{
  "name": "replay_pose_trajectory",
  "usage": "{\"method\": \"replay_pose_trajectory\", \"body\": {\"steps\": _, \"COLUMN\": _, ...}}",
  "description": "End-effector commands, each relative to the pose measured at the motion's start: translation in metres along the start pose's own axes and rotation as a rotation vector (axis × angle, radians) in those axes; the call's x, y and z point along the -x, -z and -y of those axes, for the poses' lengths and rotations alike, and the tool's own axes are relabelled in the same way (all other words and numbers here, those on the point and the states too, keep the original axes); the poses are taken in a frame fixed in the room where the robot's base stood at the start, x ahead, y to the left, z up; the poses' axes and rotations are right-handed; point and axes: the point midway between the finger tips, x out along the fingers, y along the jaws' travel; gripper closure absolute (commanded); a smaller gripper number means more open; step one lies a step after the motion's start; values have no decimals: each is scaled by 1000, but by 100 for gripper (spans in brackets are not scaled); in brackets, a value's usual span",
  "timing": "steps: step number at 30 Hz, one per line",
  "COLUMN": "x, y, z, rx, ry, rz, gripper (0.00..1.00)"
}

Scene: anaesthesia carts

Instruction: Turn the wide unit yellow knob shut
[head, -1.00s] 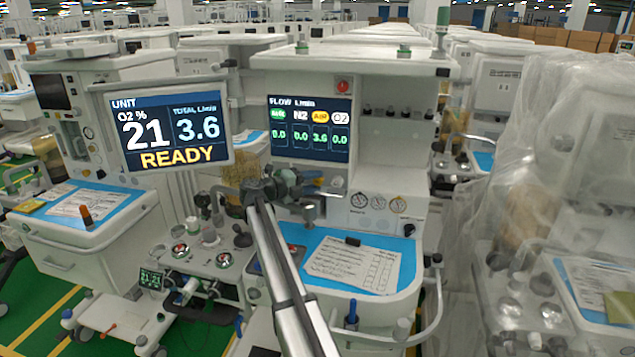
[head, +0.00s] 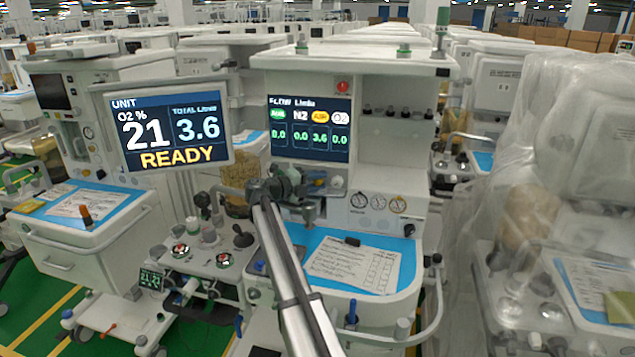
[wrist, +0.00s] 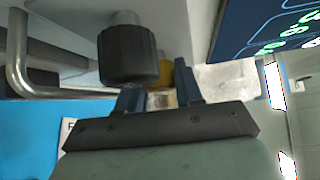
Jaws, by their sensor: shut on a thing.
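The yellow knob (wrist: 161,74) shows in the wrist view between the two blue fingers of my gripper (wrist: 158,84), partly behind a large black knob (wrist: 128,54). My gripper is shut on the yellow knob. In the head view my gripper (head: 314,188) is at the front of the wide unit (head: 390,155), below its flow screen (head: 309,129). The knob is mostly hidden there by my arm. The flow screen reads 3.6 under the yellow label and 0.0 under the others.
A metal rail (wrist: 18,70) runs beside the black knob in the wrist view. A blue worktop (head: 408,254) with a paper sheet (head: 350,264) lies below my arm. The left screen (head: 168,130) reads 21, 3.6 and READY. A plastic-covered cart (head: 560,180) stands at right.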

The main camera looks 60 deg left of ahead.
Motion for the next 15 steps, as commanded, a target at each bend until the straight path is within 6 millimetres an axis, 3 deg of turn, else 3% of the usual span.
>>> {"method": "replay_pose_trajectory", "body": {"steps": 15, "x": 0, "y": 1, "z": 0, "rx": -256, "ry": -256, "rz": 0, "gripper": 95}}
